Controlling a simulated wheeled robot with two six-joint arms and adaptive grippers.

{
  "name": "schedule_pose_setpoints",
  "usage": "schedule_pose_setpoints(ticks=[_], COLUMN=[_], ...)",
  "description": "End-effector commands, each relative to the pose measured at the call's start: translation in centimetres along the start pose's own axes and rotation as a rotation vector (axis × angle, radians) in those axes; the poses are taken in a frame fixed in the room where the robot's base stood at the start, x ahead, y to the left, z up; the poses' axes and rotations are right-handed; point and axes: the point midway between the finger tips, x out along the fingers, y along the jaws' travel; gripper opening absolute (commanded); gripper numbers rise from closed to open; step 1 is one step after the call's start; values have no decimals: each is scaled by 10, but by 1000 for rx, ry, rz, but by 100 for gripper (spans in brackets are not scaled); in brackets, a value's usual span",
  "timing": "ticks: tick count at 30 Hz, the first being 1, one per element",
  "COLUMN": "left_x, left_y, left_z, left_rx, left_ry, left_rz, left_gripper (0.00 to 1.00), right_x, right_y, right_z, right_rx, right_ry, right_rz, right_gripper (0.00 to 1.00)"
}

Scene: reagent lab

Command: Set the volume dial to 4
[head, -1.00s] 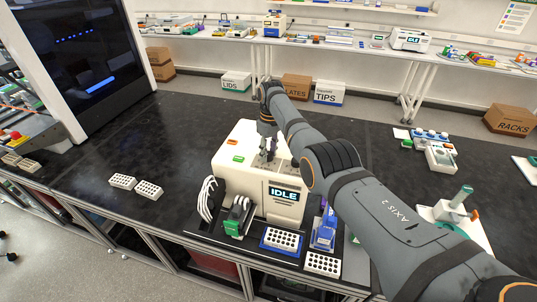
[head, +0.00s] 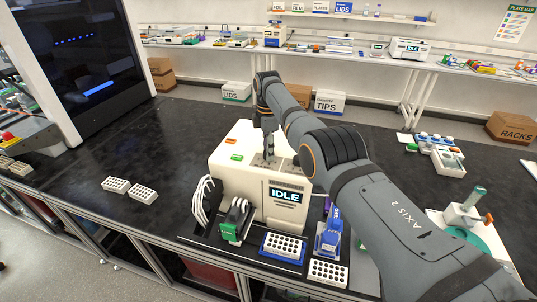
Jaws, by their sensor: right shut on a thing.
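A cream machine (head: 235,172) with a lit "IDLE" display (head: 286,195) stands at the bench's front edge. My right gripper (head: 268,151) points down over the grey recessed top of this machine. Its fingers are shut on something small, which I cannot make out. I cannot tell whether the held thing touches the machine. I cannot pick out a dial with numbers; the arm hides part of the machine's right side. My left gripper is not in view.
A green-and-black holder (head: 236,222), a white rack on a blue base (head: 283,246), a blue device (head: 328,238) and another white rack (head: 328,273) stand before the machine. Two white racks (head: 129,190) lie to its left. The black bench (head: 185,140) is clear behind those racks.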

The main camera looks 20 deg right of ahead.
Motion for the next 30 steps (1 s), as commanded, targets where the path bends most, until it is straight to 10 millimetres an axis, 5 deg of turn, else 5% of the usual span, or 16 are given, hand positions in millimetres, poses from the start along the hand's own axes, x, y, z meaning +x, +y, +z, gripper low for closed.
schedule_pose_setpoints(ticks=[15, 30], left_x=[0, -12], left_y=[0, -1], left_z=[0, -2], left_rx=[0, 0], left_ry=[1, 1], left_rz=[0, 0], left_gripper=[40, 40], right_x=[-5, -4], right_y=[1, 2], right_z=[0, -1], right_rx=[-435, -611], right_ry=[-27, -38], right_rz=[3, 5], right_gripper=[3, 3])
